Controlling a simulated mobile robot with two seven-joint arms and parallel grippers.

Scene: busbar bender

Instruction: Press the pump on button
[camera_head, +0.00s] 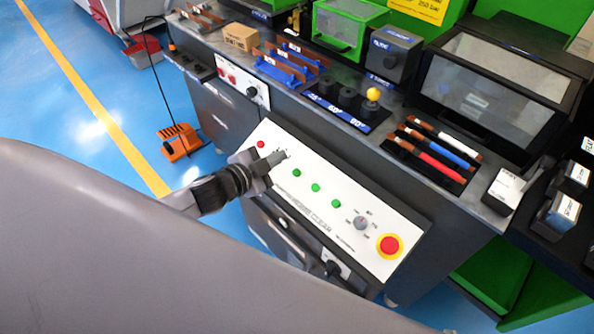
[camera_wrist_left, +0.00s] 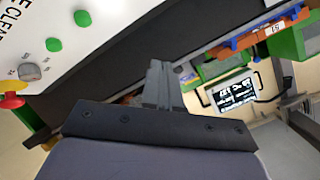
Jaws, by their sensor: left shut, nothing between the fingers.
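The white control panel (camera_head: 330,222) on the bench front carries a small red button (camera_head: 261,144), three visible green buttons (camera_head: 315,188), a grey rotary knob (camera_head: 361,222) and a red emergency stop on yellow (camera_head: 389,245). The labels are too small to tell which is the pump on button. My left gripper (camera_head: 279,157) is shut and empty, over the panel's upper left between the red button and the nearest green one. It hides that part; contact cannot be told. In the left wrist view the shut fingers (camera_wrist_left: 160,85) show, with two green buttons (camera_wrist_left: 54,44) to their left.
The bench top behind the panel holds blue fixtures (camera_head: 290,62), a yellow-knobbed lever (camera_head: 373,94), several coloured-handled tools (camera_head: 440,150) and a dark windowed machine (camera_head: 497,85). An orange foot pedal (camera_head: 181,141) is on the blue floor at left.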

